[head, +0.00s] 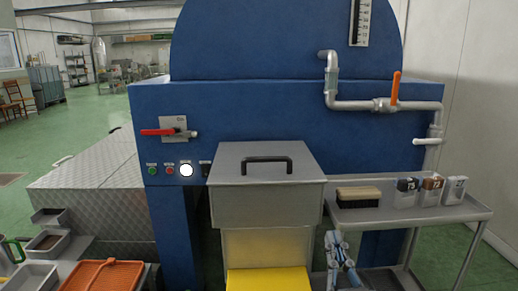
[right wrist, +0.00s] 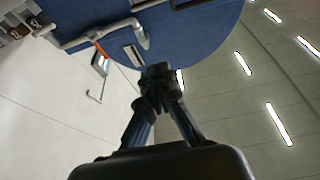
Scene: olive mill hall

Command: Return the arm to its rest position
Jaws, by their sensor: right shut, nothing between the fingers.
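My right gripper (head: 334,240) shows low in the head view, right of centre, in front of the side table's left end. Its fingers point up and are shut with nothing between them. In the right wrist view the same gripper (right wrist: 158,72) has its fingertips together, with the blue machine (right wrist: 190,25) beyond them. The lower part of my right arm is cut off by the bottom edge of the head view. My left gripper is not in view.
The big blue machine (head: 280,115) fills the middle, with a grey lidded box (head: 265,203) jutting out above a yellow surface (head: 266,279). A side table (head: 400,216) at right bears a brush (head: 358,198) and small containers. Grey trays (head: 38,275) and an orange tray (head: 103,276) lie lower left.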

